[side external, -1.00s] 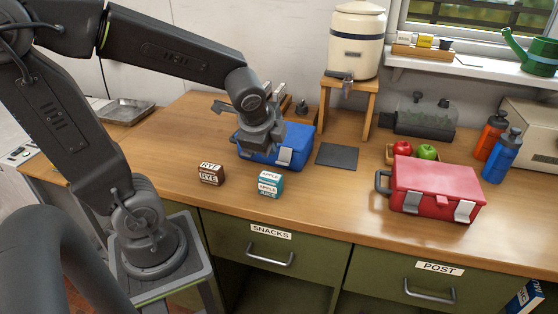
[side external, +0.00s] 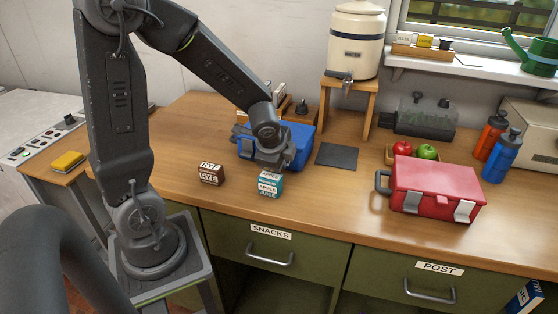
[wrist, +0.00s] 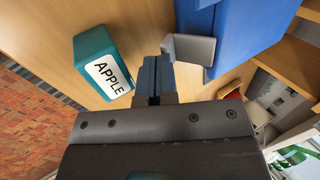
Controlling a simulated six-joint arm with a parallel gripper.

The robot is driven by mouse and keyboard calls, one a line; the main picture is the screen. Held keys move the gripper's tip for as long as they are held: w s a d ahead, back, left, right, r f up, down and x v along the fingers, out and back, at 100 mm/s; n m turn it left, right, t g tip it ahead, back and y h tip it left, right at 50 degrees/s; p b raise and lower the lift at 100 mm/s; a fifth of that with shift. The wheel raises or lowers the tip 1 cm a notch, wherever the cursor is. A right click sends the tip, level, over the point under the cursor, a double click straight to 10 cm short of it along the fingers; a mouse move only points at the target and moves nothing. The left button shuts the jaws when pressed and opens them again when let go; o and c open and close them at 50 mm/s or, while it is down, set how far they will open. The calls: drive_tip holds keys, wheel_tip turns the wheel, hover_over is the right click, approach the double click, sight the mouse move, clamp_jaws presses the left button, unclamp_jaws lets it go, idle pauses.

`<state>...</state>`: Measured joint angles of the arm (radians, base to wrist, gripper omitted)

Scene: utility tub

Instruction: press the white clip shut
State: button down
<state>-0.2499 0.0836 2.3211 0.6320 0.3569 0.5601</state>
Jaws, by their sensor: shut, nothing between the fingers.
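The blue box (side external: 301,136) stands on the wooden bench, its lid down. In the side view my gripper (side external: 268,163) is low at the box's front and covers the clip there. In the wrist view the white clip (wrist: 192,48) sticks out from the blue box's face, its free end standing away from the wall. My gripper (wrist: 153,66) is shut and empty, its fingertips right beside the clip's free end. I cannot tell whether they touch it.
The teal APPLE carton (side external: 269,185) stands close in front of my gripper, with the brown RYE carton (side external: 211,174) to its left. A red box (side external: 436,184) is at the right. A dark flat mat (side external: 338,156) lies beside the blue box.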

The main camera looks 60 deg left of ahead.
drive_tip(key=shift+f, duration=0.35)
idle(0.3)
drive_tip(key=shift+f, duration=0.35)
drive_tip(key=shift+w+a+f, duration=0.2)
drive_tip(key=shift+w+f, duration=0.05)
drive_tip(key=shift+f, duration=0.55)
idle(0.4)
drive_tip(key=shift+r, duration=0.85)
